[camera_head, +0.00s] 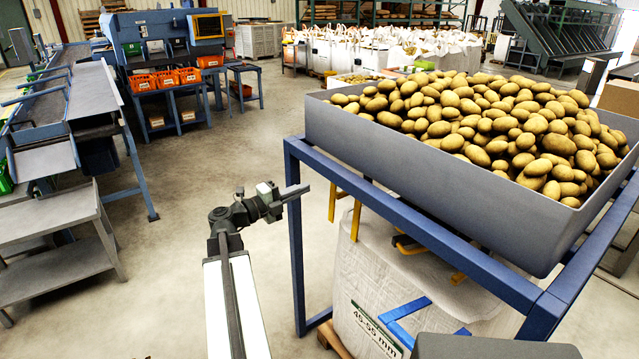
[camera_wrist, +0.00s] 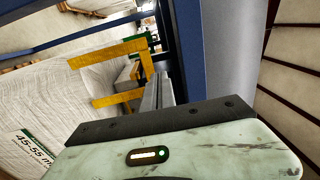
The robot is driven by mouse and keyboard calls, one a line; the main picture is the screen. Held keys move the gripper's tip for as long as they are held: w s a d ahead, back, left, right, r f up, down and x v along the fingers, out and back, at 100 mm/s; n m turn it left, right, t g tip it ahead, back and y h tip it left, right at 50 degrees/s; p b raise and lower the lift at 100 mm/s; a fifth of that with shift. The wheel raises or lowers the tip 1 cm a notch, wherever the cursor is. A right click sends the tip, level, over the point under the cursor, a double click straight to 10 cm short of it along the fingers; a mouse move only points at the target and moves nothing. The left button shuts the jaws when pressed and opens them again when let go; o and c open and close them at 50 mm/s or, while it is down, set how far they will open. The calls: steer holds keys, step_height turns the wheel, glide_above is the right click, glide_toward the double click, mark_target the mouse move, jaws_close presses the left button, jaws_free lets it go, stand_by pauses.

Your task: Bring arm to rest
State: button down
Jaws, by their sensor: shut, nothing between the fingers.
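My arm reaches forward in the head view, and my gripper (camera_head: 296,190) is at its end, pointing right. It is beside the left side of the blue frame that carries the potato bin. In the wrist view my gripper (camera_wrist: 158,92) shows its fingers together with nothing between them. Any contact between the fingers and the blue frame cannot be told.
A grey bin (camera_head: 400,143) heaped with potatoes sits on a blue frame (camera_head: 297,240) at right. A white bulk bag (camera_head: 370,275) with yellow loops stands under it. A grey side table (camera_head: 60,225) is at left. Open concrete floor (camera_head: 180,250) lies between.

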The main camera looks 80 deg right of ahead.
steer(key=shift+v, duration=0.9)
